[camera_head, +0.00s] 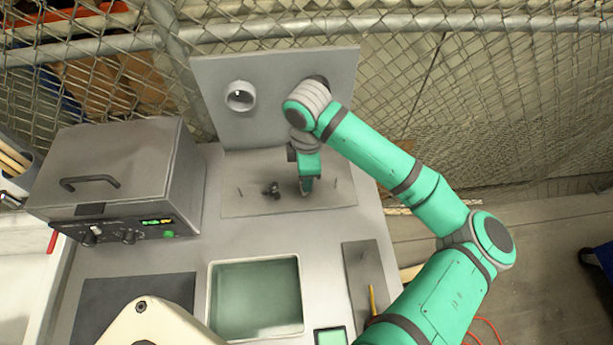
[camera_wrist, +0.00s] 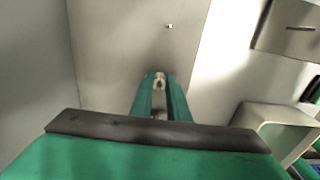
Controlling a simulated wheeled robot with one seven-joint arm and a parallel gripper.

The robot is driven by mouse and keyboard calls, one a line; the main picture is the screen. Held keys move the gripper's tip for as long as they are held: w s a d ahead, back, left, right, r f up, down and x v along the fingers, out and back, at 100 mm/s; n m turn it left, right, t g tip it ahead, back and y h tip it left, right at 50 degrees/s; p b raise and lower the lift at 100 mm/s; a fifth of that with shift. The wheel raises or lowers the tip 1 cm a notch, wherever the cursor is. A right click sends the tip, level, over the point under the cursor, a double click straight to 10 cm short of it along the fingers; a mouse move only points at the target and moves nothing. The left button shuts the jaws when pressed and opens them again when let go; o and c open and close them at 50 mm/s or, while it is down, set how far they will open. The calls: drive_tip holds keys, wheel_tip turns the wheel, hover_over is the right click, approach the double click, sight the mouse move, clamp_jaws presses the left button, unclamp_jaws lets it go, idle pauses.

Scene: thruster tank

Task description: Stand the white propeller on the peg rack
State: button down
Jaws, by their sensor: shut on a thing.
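The peg rack is a flat grey plate (camera_head: 300,205) with thin upright pegs, at the back of the bench. One peg (camera_head: 240,191) stands at its left and another (camera_head: 337,183) at its right. A dark propeller (camera_head: 272,190) is at the plate's middle-left. My gripper (camera_head: 306,192) points down just right of it, low over the plate. In the wrist view its green fingers (camera_wrist: 159,88) are closed around a small pale piece (camera_wrist: 159,78), apparently the white propeller; the fingers hide most of it. A bright peg tip (camera_wrist: 169,26) shows beyond them.
A grey panel (camera_head: 215,75) with a round port (camera_head: 240,96) rises behind the rack. A grey box (camera_head: 110,170) with a handle stands at left. A water-filled tank opening (camera_head: 257,300) and a small plate (camera_head: 362,256) lie in front. Wire fence (camera_head: 480,110) is behind.

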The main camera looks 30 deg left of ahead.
drive_tip(key=c, duration=1.6)
unclamp_jaws()
drive_tip(key=shift+r, duration=4)
